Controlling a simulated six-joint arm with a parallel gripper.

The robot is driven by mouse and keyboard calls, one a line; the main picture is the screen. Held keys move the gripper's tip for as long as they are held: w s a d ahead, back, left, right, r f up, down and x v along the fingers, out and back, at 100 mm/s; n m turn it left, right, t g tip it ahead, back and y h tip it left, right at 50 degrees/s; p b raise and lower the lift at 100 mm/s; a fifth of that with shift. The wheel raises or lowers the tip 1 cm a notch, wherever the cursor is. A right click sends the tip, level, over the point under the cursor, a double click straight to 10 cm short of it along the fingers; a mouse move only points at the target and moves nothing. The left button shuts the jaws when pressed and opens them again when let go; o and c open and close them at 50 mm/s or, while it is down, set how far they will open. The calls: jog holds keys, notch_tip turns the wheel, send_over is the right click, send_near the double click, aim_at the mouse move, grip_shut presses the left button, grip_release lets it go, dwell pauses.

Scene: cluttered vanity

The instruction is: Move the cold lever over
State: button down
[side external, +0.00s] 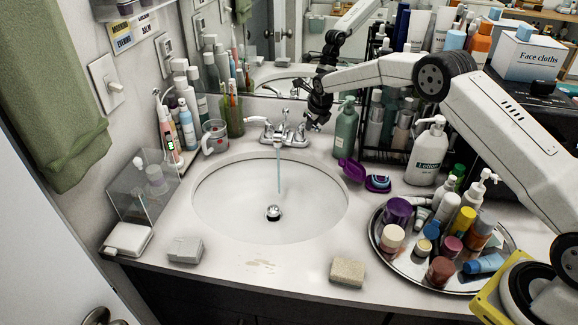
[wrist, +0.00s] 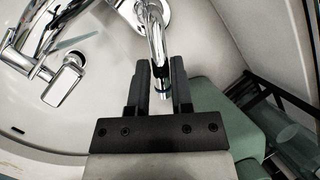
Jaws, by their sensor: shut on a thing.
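The chrome faucet (side external: 283,132) stands at the back of the sink, with a stream of water (side external: 278,172) running from its spout. My gripper (side external: 313,122) is at the faucet's right side in the side external view. In the wrist view my gripper (wrist: 158,82) is shut on the chrome cold lever (wrist: 155,35), which passes between its two dark fingers. A bluish band shows near the lever's end, between the fingers. The left lever (side external: 257,119) is apart from my gripper. In the side external view my gripper partly hides the cold lever.
A green pump bottle (side external: 345,135) stands close to the right of my gripper, with a dark rack of bottles behind it. The lotion bottle (side external: 428,155) and a round tray (side external: 490,283) of small containers are further right. The basin (side external: 235,205) is open in front.

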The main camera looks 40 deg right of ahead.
dwell(0.3)
jog(key=c, duration=0.5)
grip_release()
jog(key=shift+r, duration=0.1)
jog(key=v, duration=0.7)
jog(key=shift+s+r, duration=0.2)
jog(key=shift+r, duration=0.05)
jog(key=shift+a, duration=0.15)
